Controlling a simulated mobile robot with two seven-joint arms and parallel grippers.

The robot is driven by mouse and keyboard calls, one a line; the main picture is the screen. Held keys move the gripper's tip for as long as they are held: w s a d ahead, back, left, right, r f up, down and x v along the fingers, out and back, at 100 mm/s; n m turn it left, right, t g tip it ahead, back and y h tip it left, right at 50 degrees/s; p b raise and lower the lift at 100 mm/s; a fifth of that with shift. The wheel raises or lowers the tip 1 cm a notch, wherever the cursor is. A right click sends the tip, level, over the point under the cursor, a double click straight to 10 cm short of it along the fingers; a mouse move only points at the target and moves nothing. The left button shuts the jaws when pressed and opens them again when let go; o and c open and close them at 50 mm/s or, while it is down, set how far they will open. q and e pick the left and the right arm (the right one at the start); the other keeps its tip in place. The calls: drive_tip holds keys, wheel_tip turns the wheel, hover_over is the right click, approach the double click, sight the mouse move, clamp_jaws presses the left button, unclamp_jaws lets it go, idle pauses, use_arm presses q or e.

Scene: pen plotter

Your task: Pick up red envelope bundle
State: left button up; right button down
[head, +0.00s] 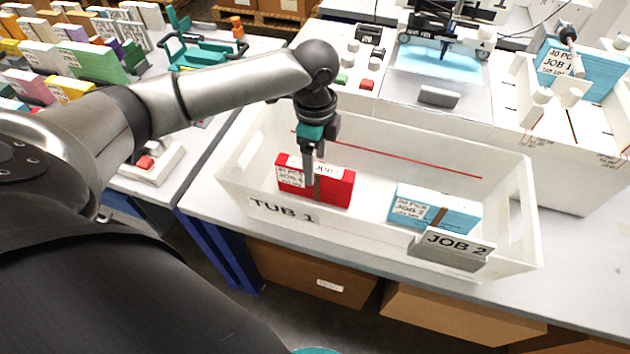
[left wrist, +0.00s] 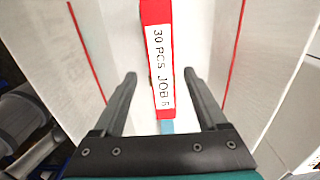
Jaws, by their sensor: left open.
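The red envelope bundle (head: 335,189) stands in the left part of a white tub (head: 265,160) marked TUB 1. It has a white label and a brown band. My left gripper (head: 313,178) points down into the tub at the bundle, with one finger in front of it. In the left wrist view, the open fingers of my left gripper (left wrist: 159,76) lie on either side of the narrow labelled top of the red bundle (left wrist: 147,13), with gaps on both sides. My right gripper is not in view.
A blue bundle (head: 450,217) stands in the tub's right part, behind a JOB 2 sign (head: 452,249). The tub walls surround the left gripper. The plotter (head: 437,85) and another blue bundle (head: 592,76) stand behind. Several coloured bundles fill the left table.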

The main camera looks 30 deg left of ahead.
use_arm(q)
drive_tip(key=shift+f, duration=0.85)
wheel_tip(320, 180, down, 4)
drive_tip(key=shift+w+a+f+b, duration=0.1)
drive_tip(key=shift+b, duration=0.85)
clamp_jaws()
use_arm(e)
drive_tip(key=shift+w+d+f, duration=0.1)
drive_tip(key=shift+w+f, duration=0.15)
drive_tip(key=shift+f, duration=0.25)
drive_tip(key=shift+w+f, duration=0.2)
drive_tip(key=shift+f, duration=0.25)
